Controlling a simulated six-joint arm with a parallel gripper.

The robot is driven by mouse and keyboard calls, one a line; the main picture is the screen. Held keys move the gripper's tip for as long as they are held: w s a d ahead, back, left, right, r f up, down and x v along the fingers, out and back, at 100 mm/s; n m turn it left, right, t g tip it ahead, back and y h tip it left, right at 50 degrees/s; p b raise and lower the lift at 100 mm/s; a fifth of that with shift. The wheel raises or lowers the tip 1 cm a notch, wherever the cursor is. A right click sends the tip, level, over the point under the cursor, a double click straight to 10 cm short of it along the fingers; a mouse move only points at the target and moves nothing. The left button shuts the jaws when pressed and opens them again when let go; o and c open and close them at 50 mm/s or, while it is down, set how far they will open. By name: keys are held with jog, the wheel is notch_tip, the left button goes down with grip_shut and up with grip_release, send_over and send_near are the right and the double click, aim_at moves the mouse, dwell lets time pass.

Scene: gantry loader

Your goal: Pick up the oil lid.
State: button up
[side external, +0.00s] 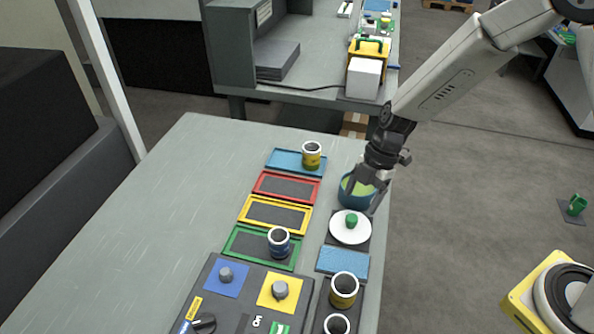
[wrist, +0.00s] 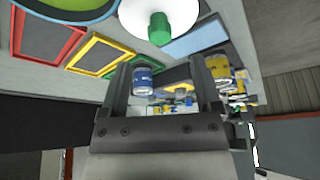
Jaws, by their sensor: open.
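The oil lid (side external: 336,233) is a white disc with a green knob. It lies on a dark pad near the right edge of the table, and also shows at the top of the wrist view (wrist: 186,14). A teal pot (side external: 349,201) with light green contents stands just behind it. My gripper (side external: 366,192) is open, above or at the pot in the side view. It is apart from the lid. In the wrist view the two fingers (wrist: 160,72) are spread and no lid is between them; the knob lies beyond the tips.
Blue, red, yellow and green frames (side external: 276,214) line the table left of the lid. A yellow can (side external: 311,160) and a blue can (side external: 278,246) stand on frames. A blue pad (side external: 342,262), more cans (side external: 343,295) and a knob panel (side external: 243,297) are nearer. The left table is clear.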

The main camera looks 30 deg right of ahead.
aim_at(352, 218)
jog(key=shift+a+f, duration=0.15)
jog(key=shift+f, duration=0.3)
jog(key=shift+x, duration=2.6)
jog(key=shift+c, duration=0.2)
grip_shut()
